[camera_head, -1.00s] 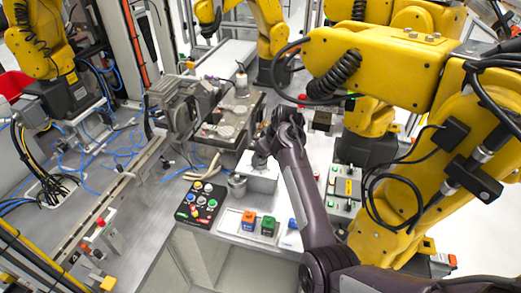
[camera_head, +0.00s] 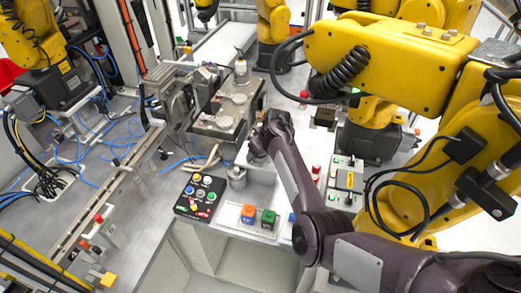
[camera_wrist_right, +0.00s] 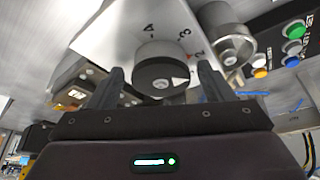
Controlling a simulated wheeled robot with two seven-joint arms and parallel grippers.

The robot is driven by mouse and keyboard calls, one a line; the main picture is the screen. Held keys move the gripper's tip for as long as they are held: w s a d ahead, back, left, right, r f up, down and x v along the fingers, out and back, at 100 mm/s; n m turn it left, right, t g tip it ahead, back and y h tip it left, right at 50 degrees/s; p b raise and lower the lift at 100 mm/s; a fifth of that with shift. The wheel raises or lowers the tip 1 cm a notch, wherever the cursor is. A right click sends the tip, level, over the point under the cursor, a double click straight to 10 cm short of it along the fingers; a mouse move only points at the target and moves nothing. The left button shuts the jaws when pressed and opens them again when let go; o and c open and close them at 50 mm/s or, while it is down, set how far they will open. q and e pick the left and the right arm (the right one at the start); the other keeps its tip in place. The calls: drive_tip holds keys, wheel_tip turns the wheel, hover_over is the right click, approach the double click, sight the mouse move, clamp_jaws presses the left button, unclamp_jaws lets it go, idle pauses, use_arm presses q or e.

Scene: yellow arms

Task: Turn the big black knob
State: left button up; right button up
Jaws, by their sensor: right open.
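The big black knob (camera_wrist_right: 162,68) shows in the right wrist view. It is a round knob with a grey side, a dark face and a white triangular pointer, on a white panel with printed numbers. My right gripper (camera_wrist_right: 161,70) is open, with one dark finger on each side of the knob. I cannot tell whether the fingers touch it. In the head view my right gripper (camera_head: 257,153) is over the white box (camera_head: 262,176), and the arm mostly hides the knob. My left gripper is not in view.
A grey metal cylinder (camera_head: 237,176) stands close beside the white box. A black button panel (camera_head: 201,195) and orange (camera_head: 249,214) and green (camera_head: 268,218) blocks are nearby. A large yellow robot arm (camera_head: 385,62) stands at the right.

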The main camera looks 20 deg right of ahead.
drive_tip(key=shift+s+r, duration=0.1)
drive_tip(key=c, duration=0.9)
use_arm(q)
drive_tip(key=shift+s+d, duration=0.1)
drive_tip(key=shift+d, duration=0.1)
use_arm(e)
drive_tip(key=shift+c, duration=0.2)
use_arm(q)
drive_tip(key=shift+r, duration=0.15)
use_arm(e)
drive_tip(key=shift+m, duration=0.3)
drive_tip(key=shift+m+h+p, duration=0.3)
drive_tip(key=shift+m+p, duration=0.15)
drive_tip(key=shift+m, duration=0.05)
drive_tip(key=shift+a+m+h+p, duration=0.15)
drive_tip(key=shift+m+h+p, duration=0.25)
drive_tip(key=shift+m, duration=0.8)
drive_tip(key=shift+m+h, duration=0.5)
drive_tip(key=shift+m, duration=0.7)
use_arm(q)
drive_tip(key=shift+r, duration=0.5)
use_arm(e)
drive_tip(key=shift+a+m+h, duration=0.1)
drive_tip(key=shift+m+h, duration=0.4)
drive_tip(key=shift+m, duration=0.7)
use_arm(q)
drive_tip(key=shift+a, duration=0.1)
